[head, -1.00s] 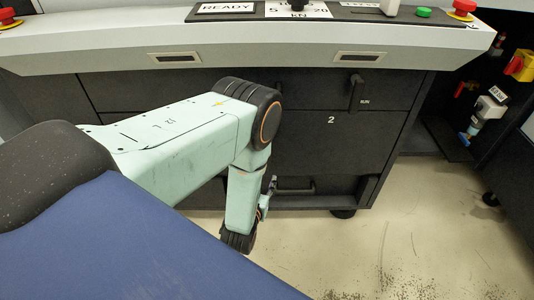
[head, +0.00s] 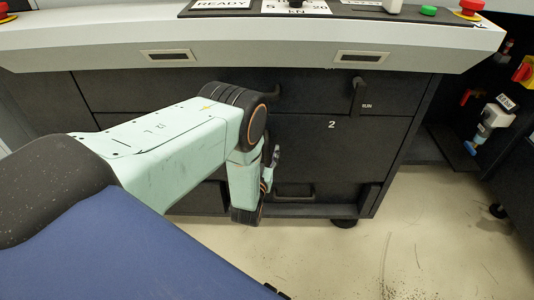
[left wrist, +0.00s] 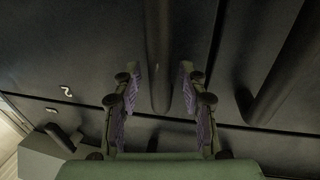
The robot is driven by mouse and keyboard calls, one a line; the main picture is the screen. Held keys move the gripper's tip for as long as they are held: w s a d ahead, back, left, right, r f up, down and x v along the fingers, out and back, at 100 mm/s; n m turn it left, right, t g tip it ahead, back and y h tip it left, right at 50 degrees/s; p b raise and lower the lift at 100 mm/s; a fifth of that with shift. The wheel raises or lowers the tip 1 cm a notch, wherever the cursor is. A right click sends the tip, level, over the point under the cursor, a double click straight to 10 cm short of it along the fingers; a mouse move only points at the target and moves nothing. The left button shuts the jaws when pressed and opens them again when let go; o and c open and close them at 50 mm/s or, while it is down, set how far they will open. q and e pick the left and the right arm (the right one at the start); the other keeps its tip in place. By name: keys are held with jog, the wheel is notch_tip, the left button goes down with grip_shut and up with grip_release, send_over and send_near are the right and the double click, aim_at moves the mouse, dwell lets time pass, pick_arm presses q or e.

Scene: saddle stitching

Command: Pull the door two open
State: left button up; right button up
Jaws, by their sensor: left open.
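Door two is the dark panel with a white "2" (head: 331,125) on the front of the machine in the head view. The "2" also shows at the left in the left wrist view (left wrist: 67,90). My left gripper (head: 271,168) is close to the machine's front, left of the "2" and partly hidden by my arm. In the left wrist view it is open (left wrist: 160,88), with a dark upright bar (left wrist: 158,50) between its fingers. Gaps show beside the bar; contact cannot be told. My right gripper is out of view.
Another dark bar (left wrist: 280,70) is at the right of the left wrist view. The RUN handle (head: 358,95) is above and right of the "2". A light counter (head: 250,45) juts out above. Floor (head: 420,240) is clear at front right.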

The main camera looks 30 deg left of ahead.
pick_arm(q)
jog(key=shift+a+f, duration=0.1)
jog(key=c, duration=0.4)
grip_shut()
dwell(0.7)
